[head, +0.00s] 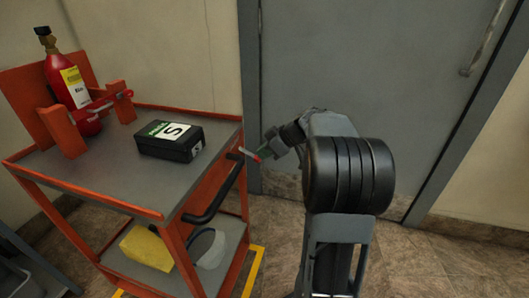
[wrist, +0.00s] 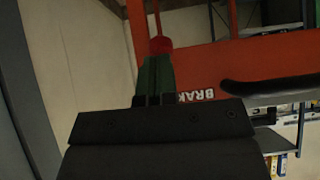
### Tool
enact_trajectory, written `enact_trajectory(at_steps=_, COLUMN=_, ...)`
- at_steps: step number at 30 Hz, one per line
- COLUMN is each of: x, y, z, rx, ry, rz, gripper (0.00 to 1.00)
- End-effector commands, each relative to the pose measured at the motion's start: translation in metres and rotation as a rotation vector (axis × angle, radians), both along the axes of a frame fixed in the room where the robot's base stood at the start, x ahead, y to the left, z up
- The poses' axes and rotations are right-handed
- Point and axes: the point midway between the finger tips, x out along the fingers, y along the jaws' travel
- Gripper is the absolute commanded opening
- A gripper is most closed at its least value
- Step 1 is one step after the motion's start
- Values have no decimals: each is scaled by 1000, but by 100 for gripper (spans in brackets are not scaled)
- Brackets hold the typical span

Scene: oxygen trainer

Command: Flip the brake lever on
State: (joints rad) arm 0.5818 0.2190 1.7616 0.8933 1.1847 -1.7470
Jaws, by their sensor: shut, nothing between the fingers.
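The brake lever is a thin rod with a red knob (head: 249,154) at the right edge of the orange trolley. In the wrist view the red knob (wrist: 160,45) lies straight ahead of the fingertips, its rod running toward the top of the picture. White lettering starting "BRAK" (wrist: 198,95) shows on the orange panel beside it, partly hidden by my gripper. My gripper (head: 264,151) is shut and empty, its green fingers (wrist: 157,73) right at the knob. I cannot tell whether they touch it.
The orange trolley's grey top (head: 100,175) holds a black box (head: 172,140) and a red cylinder (head: 68,80) in a cradle. A black handle (head: 215,195) sticks out below the lever. A yellow item (head: 147,247) lies on the lower shelf. A grey door (head: 350,70) stands behind my arm.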

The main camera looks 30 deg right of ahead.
Motion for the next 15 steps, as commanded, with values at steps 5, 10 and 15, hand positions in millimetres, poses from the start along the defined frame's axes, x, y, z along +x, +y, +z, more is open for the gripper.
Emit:
enact_trajectory(at_steps=5, x=-1, y=-2, z=13, rx=-1, ry=-1, rz=3, gripper=0)
enact_trajectory(at_steps=10, x=-2, y=-7, z=44, rx=-2, ry=-2, rz=8, gripper=0)
enact_trajectory(at_steps=15, x=-20, y=-28, z=64, rx=-1, ry=-1, rz=6, gripper=0)
